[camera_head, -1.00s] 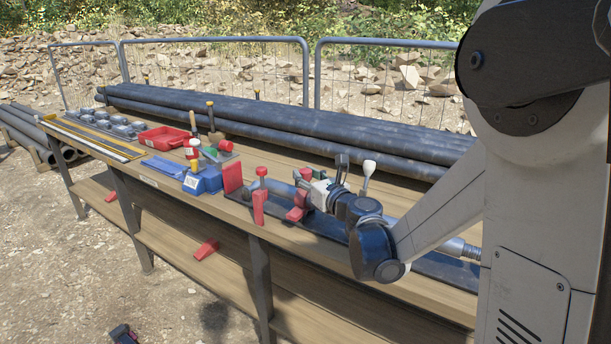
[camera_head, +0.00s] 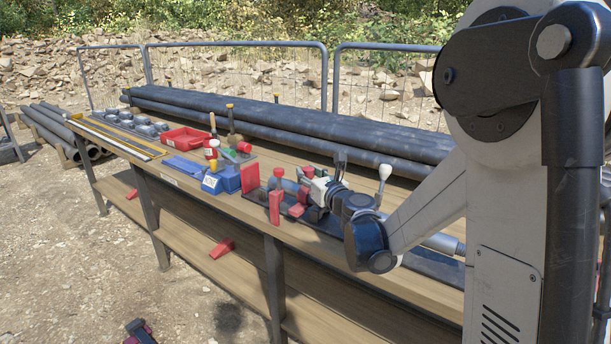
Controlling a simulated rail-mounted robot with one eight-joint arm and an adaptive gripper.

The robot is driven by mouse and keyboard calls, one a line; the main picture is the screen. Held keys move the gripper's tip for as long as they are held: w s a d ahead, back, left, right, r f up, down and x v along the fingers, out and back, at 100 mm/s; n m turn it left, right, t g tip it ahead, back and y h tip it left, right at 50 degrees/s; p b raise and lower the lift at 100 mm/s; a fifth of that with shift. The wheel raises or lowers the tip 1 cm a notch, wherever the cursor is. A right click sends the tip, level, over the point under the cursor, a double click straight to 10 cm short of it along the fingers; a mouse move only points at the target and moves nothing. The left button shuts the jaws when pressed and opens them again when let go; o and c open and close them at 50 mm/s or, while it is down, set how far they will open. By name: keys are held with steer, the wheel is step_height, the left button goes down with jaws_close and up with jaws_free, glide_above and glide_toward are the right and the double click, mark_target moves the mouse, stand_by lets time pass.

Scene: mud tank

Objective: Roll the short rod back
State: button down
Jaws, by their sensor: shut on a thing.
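A dark rod tray (camera_head: 405,262) lies along the bench's front right part, with red upright supports (camera_head: 276,206) at its left end. A grey rod section (camera_head: 288,185) shows between the red parts there. My gripper (camera_head: 314,191) is at these supports, low over the tray, and is shut on a rod, seemingly this grey one; its fingertips are small and partly hidden by red parts. A silver rod section (camera_head: 443,243) shows farther right, behind my arm. I cannot tell whether both sections are one rod.
A white-knobbed lever (camera_head: 384,173) stands just behind my wrist. Left of the tray are a red plate (camera_head: 250,178), a blue box (camera_head: 222,181) and a red bin (camera_head: 186,138). Long dark pipes (camera_head: 290,122) lie along the bench's rear. A red wedge (camera_head: 222,248) lies on the lower shelf.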

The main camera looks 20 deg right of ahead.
steer(key=c, duration=1.3)
jaws_free()
steer(key=shift+c, duration=0.2)
steer(key=s+d, duration=0.2)
steer(key=s, duration=0.9)
steer(key=shift+s+d, duration=0.15)
steer(key=shift+s, duration=0.25)
